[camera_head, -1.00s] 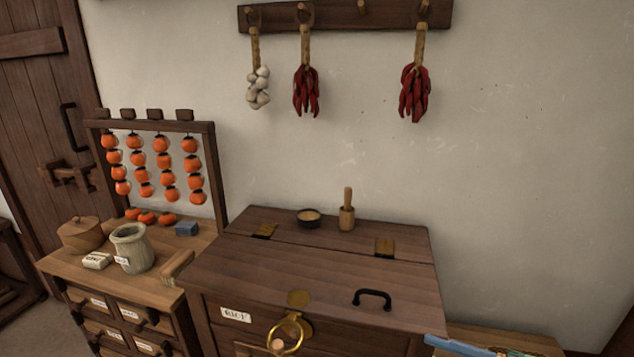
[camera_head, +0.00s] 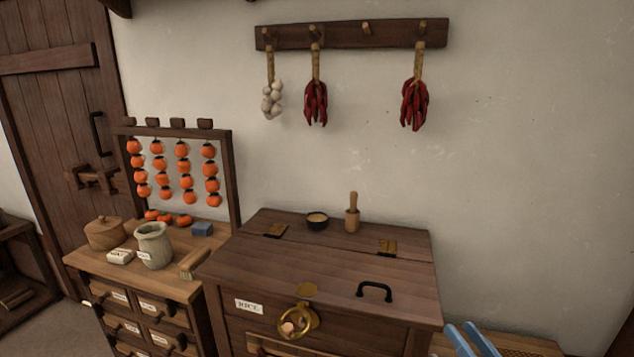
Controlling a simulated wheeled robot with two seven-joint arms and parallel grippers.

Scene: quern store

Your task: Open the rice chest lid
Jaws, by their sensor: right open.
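The dark wooden rice chest (camera_head: 240,330) stands at the lower middle with a white RICE label (camera_head: 248,306). Its lid (camera_head: 325,264) lies flat and shut, with two brass hinges at the back and a black handle (camera_head: 375,288) near the front right. A brass plate (camera_head: 307,289) sits at the lid's front edge, above a brass ring (camera_head: 311,329) on the front with a wooden peg showing inside it. My right gripper (camera_head: 463,328) shows as two blue fingers, apart and empty, just right of the chest's front corner. My left gripper is out of view.
A drawer cabinet (camera_head: 135,281) with a jar (camera_head: 154,246) and persimmon rack stands close at left. The lid top is clear.

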